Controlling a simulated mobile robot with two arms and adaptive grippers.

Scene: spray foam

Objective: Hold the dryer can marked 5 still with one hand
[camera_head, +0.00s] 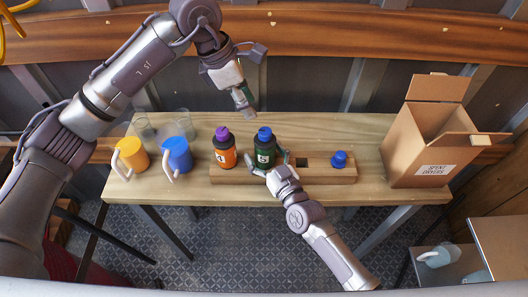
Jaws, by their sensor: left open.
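The dark green can marked 5 (265,155), with a blue cap, stands upright in the wooden rack (228,175). My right gripper (268,162) is low at the can's front, with a finger to each side of it. I cannot tell whether the fingers press on the can. My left gripper (243,104) is open and empty, above the back edge of the table, up and left of the can.
An orange can marked 4 (225,155) with a purple cap stands left in the rack. A blue cap (339,159) sits at its right end. Yellow (131,155) and blue (179,154) mugs and clear glasses stand left. An open "SPENT DRYERS" box (400,145) stands right.

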